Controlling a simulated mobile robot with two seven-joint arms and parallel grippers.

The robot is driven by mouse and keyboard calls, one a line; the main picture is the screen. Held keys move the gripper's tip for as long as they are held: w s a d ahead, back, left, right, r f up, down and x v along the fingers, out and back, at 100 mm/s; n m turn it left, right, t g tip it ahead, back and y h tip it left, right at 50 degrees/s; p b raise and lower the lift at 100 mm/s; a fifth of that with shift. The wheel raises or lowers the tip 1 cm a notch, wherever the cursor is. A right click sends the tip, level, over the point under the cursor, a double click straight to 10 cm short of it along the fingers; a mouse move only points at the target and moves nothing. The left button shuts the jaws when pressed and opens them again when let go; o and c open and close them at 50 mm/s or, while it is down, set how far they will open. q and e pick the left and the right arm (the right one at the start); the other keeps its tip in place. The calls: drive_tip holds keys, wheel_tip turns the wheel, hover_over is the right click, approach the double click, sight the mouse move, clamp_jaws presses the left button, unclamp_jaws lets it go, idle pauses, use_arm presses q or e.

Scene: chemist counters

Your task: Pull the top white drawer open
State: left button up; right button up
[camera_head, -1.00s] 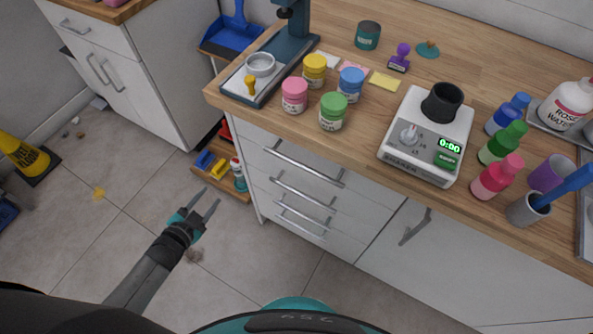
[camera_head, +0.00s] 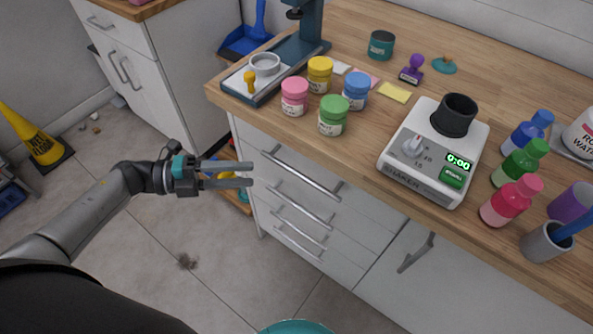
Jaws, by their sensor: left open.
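The top white drawer (camera_head: 325,164) is the uppermost of a stack of drawers under the wooden counter, and it is shut. Its silver bar handle (camera_head: 300,176) runs slantwise across its front. My left gripper (camera_head: 250,173) is open and empty, left of the handle and apart from it in the picture. Its two fingers point right towards the drawer stack, and their tips overlap the cabinet's left edge in the picture. Lower drawer handles (camera_head: 299,206) show below. My right gripper is not in view.
The counter (camera_head: 375,140) overhangs the drawers and holds several coloured jars, a shaker (camera_head: 433,150) and bottles (camera_head: 510,200). A low shelf with small items is partly hidden behind my left gripper. A yellow wet-floor sign (camera_head: 38,140) stands far left.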

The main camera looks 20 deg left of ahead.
sight(292, 171)
use_arm(q)
drive_tip(key=x, duration=0.7)
drive_tip(key=b+x, duration=0.1)
drive_tip(key=x, duration=0.3)
drive_tip(key=shift+f, duration=0.35)
drive_tip(key=shift+a, duration=0.1)
drive_tip(key=c, duration=0.7)
clamp_jaws()
drive_tip(key=shift+w+r, duration=0.15)
